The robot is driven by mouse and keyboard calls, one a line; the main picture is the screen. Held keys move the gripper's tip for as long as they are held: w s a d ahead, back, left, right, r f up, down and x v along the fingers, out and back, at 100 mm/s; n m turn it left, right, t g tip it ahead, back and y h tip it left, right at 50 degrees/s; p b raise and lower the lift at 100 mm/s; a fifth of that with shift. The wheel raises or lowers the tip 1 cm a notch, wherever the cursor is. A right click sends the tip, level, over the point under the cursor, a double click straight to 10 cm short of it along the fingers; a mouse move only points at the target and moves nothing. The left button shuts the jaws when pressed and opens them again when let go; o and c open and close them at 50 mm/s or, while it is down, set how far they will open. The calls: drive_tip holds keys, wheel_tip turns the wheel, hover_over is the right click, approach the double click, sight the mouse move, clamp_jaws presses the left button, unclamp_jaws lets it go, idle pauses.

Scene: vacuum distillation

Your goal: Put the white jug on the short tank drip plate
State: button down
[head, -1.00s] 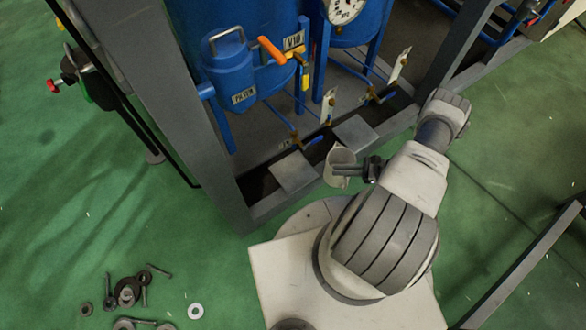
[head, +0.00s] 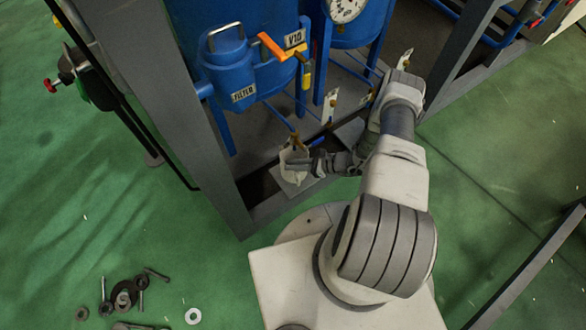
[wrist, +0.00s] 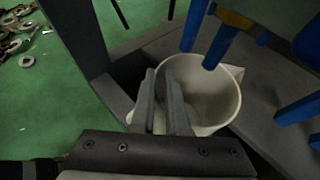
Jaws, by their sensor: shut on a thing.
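The white jug (head: 290,172) is upright over the left grey drip plate (head: 302,188), at the front of the frame below the blue filter vessel. My gripper (head: 300,164) reaches it from the right and is shut on its handle side. In the wrist view the jug (wrist: 222,108) shows its open, empty mouth, and the two gripper fingers (wrist: 165,90) stand close together at its left rim. I cannot tell whether its base touches the plate. Another grey plate (head: 350,131) lies further right, partly hidden by my arm.
Blue tank legs (wrist: 207,40) stand close beside and above the jug. The blue filter vessel (head: 240,75) with an orange-handled valve (head: 272,46) hangs behind. A grey frame post (head: 165,100) rises at left. Loose washers and bolts (head: 122,295) lie on the green floor.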

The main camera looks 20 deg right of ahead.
wheel_tip(320, 180, down, 2)
drive_tip(key=shift+f, duration=0.15)
drive_tip(key=shift+f, duration=0.15)
drive_tip(key=c, duration=0.9)
unclamp_jaws()
drive_tip(key=p+v, duration=0.2)
drive_tip(key=v, duration=1)
drive_tip(key=shift+d, duration=0.1)
